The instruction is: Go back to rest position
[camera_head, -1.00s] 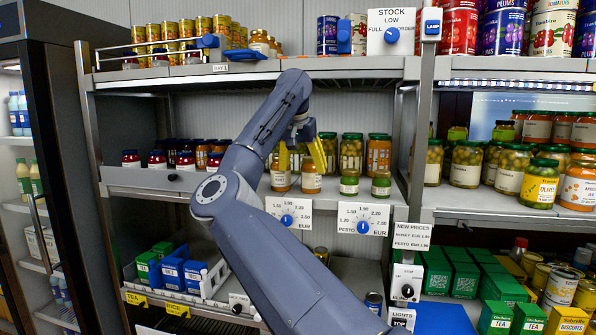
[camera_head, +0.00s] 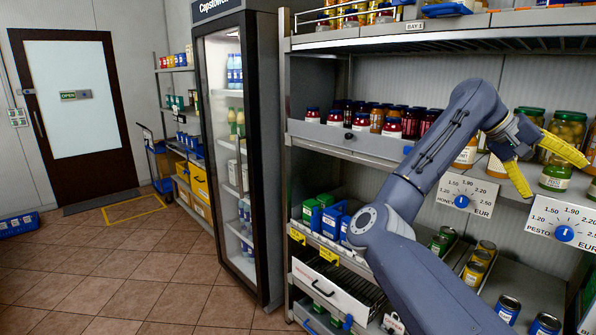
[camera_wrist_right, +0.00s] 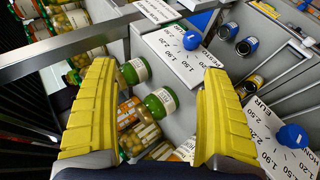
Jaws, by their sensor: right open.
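My right gripper (camera_head: 540,165) has yellow fingers. It is open and empty in front of the middle shelf at the right of the head view. In the right wrist view the two fingers (camera_wrist_right: 155,115) stand wide apart, with green-lidded jars (camera_wrist_right: 160,103) beyond and between them and nothing held. In the head view it hangs by the honey price dial (camera_head: 461,201) and the pesto price dial (camera_head: 564,233); I cannot tell if it touches anything. My left gripper is not in view.
A glass-door fridge (camera_head: 232,150) stands left of the shelf rack. Dark jars with red and dark lids (camera_head: 390,122) line the middle shelf. Green and blue boxes (camera_head: 325,215) and small cans (camera_head: 480,262) sit below. The tiled floor (camera_head: 130,270) is clear towards a brown door (camera_head: 72,100).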

